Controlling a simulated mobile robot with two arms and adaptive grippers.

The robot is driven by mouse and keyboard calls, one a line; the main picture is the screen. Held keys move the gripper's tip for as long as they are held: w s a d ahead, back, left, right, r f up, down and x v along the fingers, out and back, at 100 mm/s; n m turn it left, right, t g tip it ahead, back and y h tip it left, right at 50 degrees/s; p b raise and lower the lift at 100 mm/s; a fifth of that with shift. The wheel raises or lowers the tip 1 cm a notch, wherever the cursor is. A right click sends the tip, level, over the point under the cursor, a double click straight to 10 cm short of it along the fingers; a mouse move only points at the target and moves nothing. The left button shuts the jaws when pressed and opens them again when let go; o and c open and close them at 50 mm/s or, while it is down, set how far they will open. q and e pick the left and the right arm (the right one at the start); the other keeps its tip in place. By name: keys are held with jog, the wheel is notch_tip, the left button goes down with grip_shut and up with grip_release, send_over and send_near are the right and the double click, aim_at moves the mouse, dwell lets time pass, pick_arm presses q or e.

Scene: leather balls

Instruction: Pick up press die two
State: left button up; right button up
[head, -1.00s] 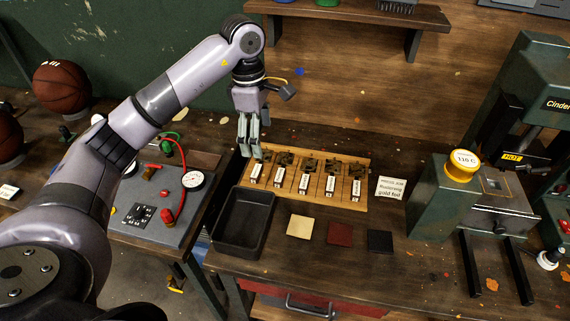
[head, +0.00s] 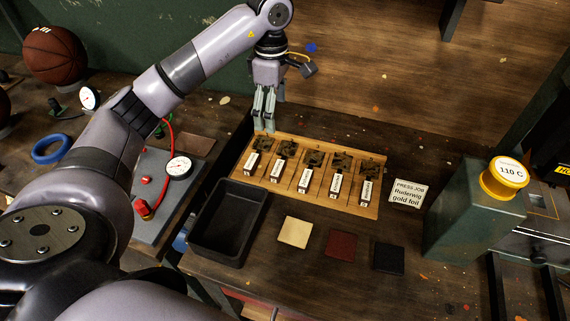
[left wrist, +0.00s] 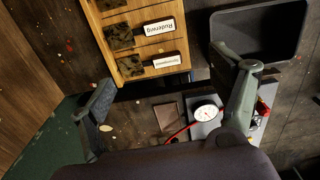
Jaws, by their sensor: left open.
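Several dark, rough-faced press dies with white name labels stand in a row in a wooden rack (head: 301,189). The second die from the left (head: 287,149) also shows in the left wrist view (left wrist: 117,37), its label reading something like "Ruderwig". The leftmost die (head: 262,145) is beside it, also in the left wrist view (left wrist: 130,67). I cannot tell from a number which is die two. My left gripper (head: 264,127) points down at the rack's back left end, above and apart from the dies. In the left wrist view its fingers (left wrist: 160,78) are wide apart and empty. My right gripper is out of view.
An empty black tray (head: 201,222) is in front of the rack's left end. Cream, red and black squares (head: 341,246) lie in front. A gauge panel (head: 150,185) is left.

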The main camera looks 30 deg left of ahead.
pick_arm(q)
notch_tip(320, 180, down, 2)
jog(key=f+b, duration=0.1)
jog(key=p, duration=0.2)
send_over(278, 167)
jog(key=f, duration=1.1)
jog(key=shift+a+f, duration=0.1)
jog(key=shift+a, duration=0.15)
jog(key=shift+s+d+f+p, duration=0.1)
jog(key=shift+d+f+p, duration=0.05)
jog(key=shift+f+p, duration=0.4)
jog(key=f+p, duration=0.1)
jog(key=f, duration=0.2)
jog(key=shift+d+f+p, duration=0.2)
jog(key=shift+f+p, duration=0.1)
jog(key=shift+p, duration=0.05)
jog(key=shift+f, duration=0.45)
jog(key=shift+a, duration=0.1)
jog(key=c, duration=1.3)
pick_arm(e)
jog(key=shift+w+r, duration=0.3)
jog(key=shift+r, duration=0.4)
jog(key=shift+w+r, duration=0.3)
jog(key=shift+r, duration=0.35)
pick_arm(q)
jog(key=shift+o, duration=0.2)
jog(key=shift+r, duration=0.1)
